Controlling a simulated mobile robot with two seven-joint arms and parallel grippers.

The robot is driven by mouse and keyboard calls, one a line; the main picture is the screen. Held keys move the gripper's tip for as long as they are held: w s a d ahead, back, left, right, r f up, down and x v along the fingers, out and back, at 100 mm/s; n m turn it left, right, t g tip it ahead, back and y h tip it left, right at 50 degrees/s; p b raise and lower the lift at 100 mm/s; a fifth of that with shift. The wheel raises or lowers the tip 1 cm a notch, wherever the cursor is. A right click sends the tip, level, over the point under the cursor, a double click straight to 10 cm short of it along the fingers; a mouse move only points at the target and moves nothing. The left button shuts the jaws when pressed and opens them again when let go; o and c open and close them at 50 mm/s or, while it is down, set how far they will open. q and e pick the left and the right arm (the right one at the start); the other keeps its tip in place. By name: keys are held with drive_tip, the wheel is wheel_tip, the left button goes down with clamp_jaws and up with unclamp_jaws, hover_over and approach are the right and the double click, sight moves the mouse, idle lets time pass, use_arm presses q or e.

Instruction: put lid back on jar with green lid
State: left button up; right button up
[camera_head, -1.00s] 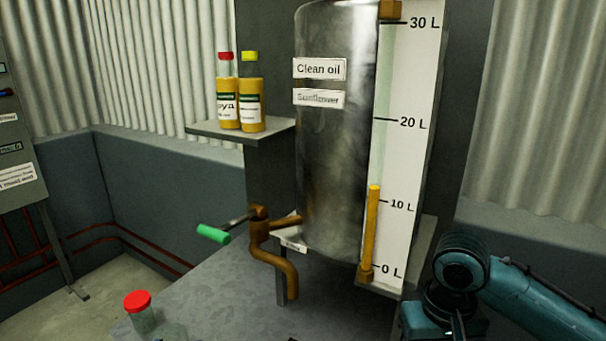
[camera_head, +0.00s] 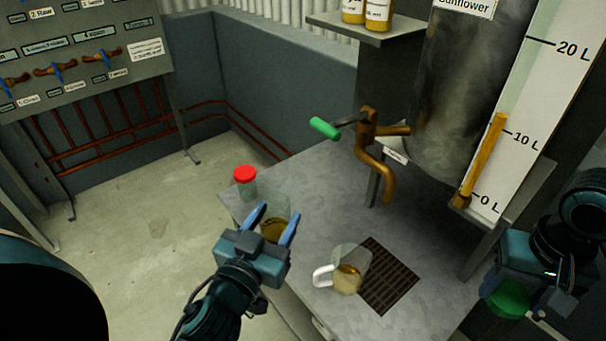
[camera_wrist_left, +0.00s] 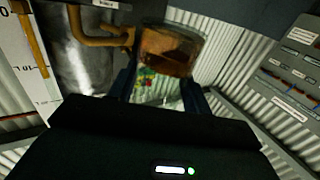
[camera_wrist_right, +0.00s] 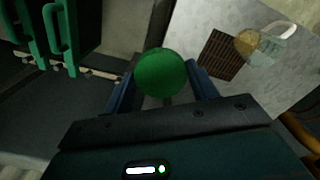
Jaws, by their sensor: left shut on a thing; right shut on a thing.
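An open glass jar (camera_head: 274,222) with amber oil in it is held by my left gripper (camera_head: 272,226), whose blue fingers are shut on its sides, near the table's left edge. The jar also shows between the fingers in the left wrist view (camera_wrist_left: 170,50). A round green lid (camera_head: 507,299) is held by my right gripper (camera_wrist_right: 160,88), off to the right, well apart from the jar. In the right wrist view the lid (camera_wrist_right: 160,72) sits between the two blue fingers. The right fingers are mostly hidden in the head view.
A jar with a red lid (camera_head: 245,182) stands at the table's far left corner. A measuring jug (camera_head: 349,268) with a white handle stands beside a dark grate (camera_head: 390,275). A steel tank (camera_head: 463,100) stands behind.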

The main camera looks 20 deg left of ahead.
use_arm(q)
drive_tip(key=w+d+r+m+g+h, duration=0.1)
drive_tip(key=w+d+m+g+h, duration=0.1)
drive_tip(key=d+m+g+h, duration=0.2)
drive_tip(key=d+m+h, duration=0.3)
drive_tip(key=d+h, duration=0.4)
drive_tip(key=d, duration=0.3)
drive_tip(key=shift+w+m, duration=0.2)
drive_tip(key=shift+m, duration=0.2)
use_arm(e)
drive_tip(key=w+a+r+n, duration=0.1)
drive_tip(key=a+r, duration=0.6)
drive_tip(key=a, duration=0.5)
drive_tip(key=w+a+r+n, duration=0.1)
drive_tip(key=a+r, duration=0.6)
drive_tip(key=a, duration=0.5)
drive_tip(key=shift+w+a+r+n, duration=0.15)
drive_tip(key=shift+w+r+n, duration=0.1)
drive_tip(key=shift+n, duration=0.15)
drive_tip(key=shift+f, duration=2.05)
drive_tip(key=shift+s, duration=0.1)
drive_tip(key=shift+f, duration=0.85)
